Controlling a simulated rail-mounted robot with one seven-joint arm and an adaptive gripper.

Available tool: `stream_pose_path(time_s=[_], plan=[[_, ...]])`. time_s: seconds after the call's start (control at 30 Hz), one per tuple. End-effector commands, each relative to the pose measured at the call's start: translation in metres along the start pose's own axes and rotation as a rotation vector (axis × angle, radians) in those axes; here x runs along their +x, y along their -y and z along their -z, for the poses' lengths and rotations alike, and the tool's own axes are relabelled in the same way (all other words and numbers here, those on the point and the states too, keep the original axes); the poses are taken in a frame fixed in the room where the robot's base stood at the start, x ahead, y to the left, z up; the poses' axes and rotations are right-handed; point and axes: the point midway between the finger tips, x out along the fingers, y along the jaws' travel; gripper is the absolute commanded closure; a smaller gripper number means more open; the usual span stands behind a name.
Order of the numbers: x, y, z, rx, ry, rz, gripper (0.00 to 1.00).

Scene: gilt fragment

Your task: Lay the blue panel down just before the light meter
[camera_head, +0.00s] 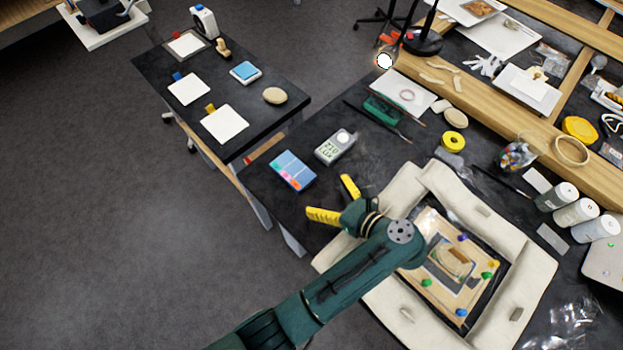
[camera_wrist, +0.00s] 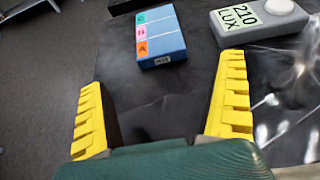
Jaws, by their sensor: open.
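A flat blue block with green, pink and orange labels (camera_head: 292,170) lies on the dark bench near its left edge; it also shows at the top of the wrist view (camera_wrist: 161,36). A thin blue-topped square (camera_head: 245,73) lies on the smaller table. I cannot tell for certain which is the blue panel. The grey light meter (camera_head: 335,147), its display reading 210 LUX, lies just right of the labelled block and shows in the wrist view (camera_wrist: 259,20). My gripper (camera_head: 336,201) is open and empty, its yellow fingers apart, on the near side of both, touching neither.
A cream padded frame (camera_head: 535,270) holding a board with coloured pins lies under and right of my arm. A green object (camera_head: 382,110) lies behind the meter. White cards and a tan oval (camera_head: 275,95) lie on the smaller table. Bare bench shows between my fingers and the labelled block.

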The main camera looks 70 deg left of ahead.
Motion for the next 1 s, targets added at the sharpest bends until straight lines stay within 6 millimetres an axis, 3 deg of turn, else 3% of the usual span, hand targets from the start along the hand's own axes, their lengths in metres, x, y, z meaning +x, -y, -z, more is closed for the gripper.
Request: stream_pose_path(time_s=[0.03,0.2,0.53,0.67,0.77,0.83,0.93,1.0], plan=[[-0.013,0.001,-0.002,0.002,0.001,0.004,0.00],[-0.032,0.000,-0.001,0.000,0.001,0.000,0.00],[-0.036,0.001,0.000,-0.009,-0.004,0.006,0.00],[-0.063,0.030,-0.001,-0.203,-0.124,0.143,0.00],[-0.129,0.075,-0.013,-0.564,-0.389,0.372,0.00],[-0.199,0.100,-0.038,-0.868,-0.671,0.537,0.00],[-0.297,0.104,-0.088,-1.221,-1.115,0.689,0.00],[-0.360,0.087,-0.133,-1.404,-1.453,0.744,0.00]])
